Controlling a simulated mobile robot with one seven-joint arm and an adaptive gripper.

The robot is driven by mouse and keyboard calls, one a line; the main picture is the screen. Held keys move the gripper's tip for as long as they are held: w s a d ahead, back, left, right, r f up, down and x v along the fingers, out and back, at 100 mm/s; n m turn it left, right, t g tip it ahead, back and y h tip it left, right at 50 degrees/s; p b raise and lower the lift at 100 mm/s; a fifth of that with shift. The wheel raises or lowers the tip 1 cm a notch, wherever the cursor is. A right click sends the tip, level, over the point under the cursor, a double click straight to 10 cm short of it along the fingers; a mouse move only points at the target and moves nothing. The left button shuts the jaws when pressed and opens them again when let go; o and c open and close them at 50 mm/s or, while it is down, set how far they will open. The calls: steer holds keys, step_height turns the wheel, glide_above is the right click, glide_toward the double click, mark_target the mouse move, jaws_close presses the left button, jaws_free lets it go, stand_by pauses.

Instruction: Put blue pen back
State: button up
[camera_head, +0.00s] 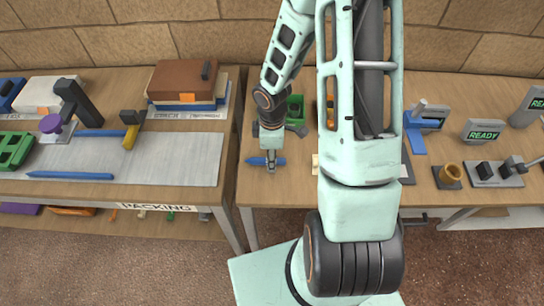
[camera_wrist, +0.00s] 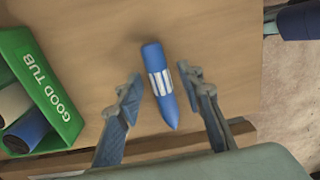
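A blue pen-like piece (camera_wrist: 157,82) with a pointed tip and a white-marked band lies on the wooden table in the wrist view. It also shows at the left end of the right-hand table in the head view (camera_head: 252,161). My gripper (camera_wrist: 160,76) is open, its two fingers on either side of the piece with gaps. In the head view my gripper (camera_head: 270,167) points down over this piece and hides part of it. Another long blue pen (camera_head: 70,175) lies on the grey mat of the left-hand table.
A green tub (camera_wrist: 52,85) marked "GOOD TUB" holds blue and white pieces left of my gripper. The left-hand table carries a brown box (camera_head: 180,78), a black-and-yellow tool (camera_head: 131,132) and other items. Devices reading "READY" (camera_head: 484,132) stand at the right.

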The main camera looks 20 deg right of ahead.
step_height(320, 180, up, 12)
steer(key=p, duration=0.2)
steer(key=shift+r, duration=0.2)
stand_by(0.6)
